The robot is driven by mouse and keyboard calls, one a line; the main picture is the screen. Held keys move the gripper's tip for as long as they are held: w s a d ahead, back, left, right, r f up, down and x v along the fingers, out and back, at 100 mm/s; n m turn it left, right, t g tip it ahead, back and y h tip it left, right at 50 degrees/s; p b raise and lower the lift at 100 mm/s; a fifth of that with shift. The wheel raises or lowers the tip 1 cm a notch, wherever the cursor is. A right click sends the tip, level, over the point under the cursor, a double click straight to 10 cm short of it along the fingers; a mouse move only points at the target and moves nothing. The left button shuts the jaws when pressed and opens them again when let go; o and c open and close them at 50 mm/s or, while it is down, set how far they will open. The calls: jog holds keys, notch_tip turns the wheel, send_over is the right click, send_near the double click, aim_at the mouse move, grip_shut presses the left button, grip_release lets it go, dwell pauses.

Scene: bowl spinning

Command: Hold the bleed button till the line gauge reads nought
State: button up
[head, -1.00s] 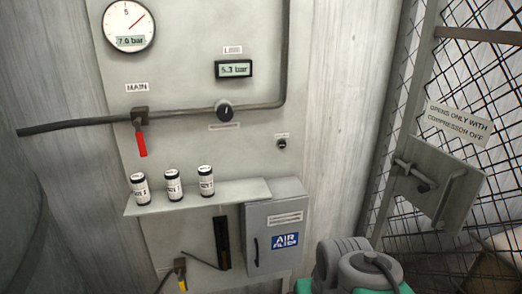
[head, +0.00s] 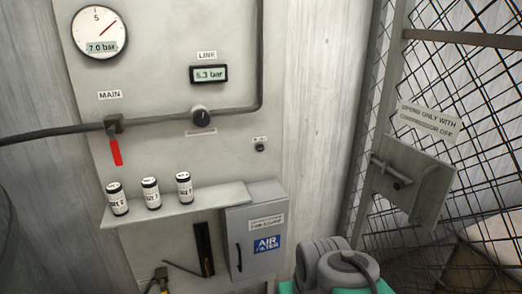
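The line gauge (head: 209,74) is a black-framed display under a LINE label on the pale wall panel; it reads 5.3 bar. A small dark round button (head: 260,147) sits on the panel's right side, below the pipe. It has a small label above it that is too small to read, so I cannot confirm that it is the bleed button. Nothing touches it. My gripper is not in view.
A round dial (head: 98,32) shows 7.0 bar. A red lever (head: 115,152) hangs below MAIN, and a black knob (head: 201,117) sits on the pipe. A grey-green machine (head: 340,266) and mesh gate (head: 440,80) are right.

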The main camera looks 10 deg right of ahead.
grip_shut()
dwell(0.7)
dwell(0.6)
